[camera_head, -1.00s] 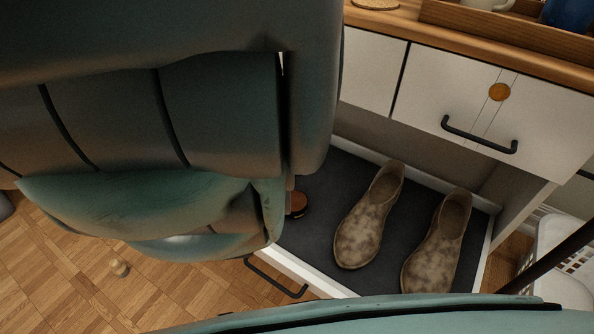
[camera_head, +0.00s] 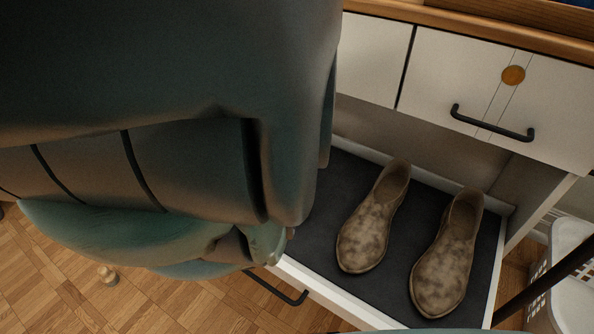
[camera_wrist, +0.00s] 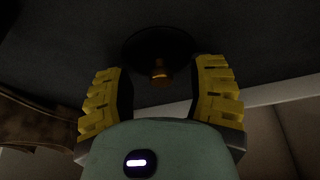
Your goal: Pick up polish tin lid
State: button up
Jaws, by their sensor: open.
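In the wrist view, my gripper (camera_wrist: 160,70) is open, with one yellow padded finger on each side. Between and just beyond its fingertips is a dark round object (camera_wrist: 158,42) with a small amber spot at its near edge, on the dark drawer lining. It looks like the polish tin lid, but the dimness hides whether it is the lid alone or a lid on its tin. No contact with the fingers is visible. In the head view, my arm hides both the gripper and this object.
The pulled-out drawer has a dark lining (camera_head: 322,218) and holds two mottled brown shoes (camera_head: 367,225) (camera_head: 445,262). One shoe (camera_wrist: 35,122) shows at the left of the wrist view. A white basket (camera_head: 566,290) stands right of the drawer. A closed drawer with a black handle (camera_head: 493,124) overhangs it.

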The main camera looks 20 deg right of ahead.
jog(key=shift+w, duration=0.1)
jog(key=shift+c, duration=0.3)
jog(key=c, duration=0.9)
jog(key=shift+r, duration=0.15)
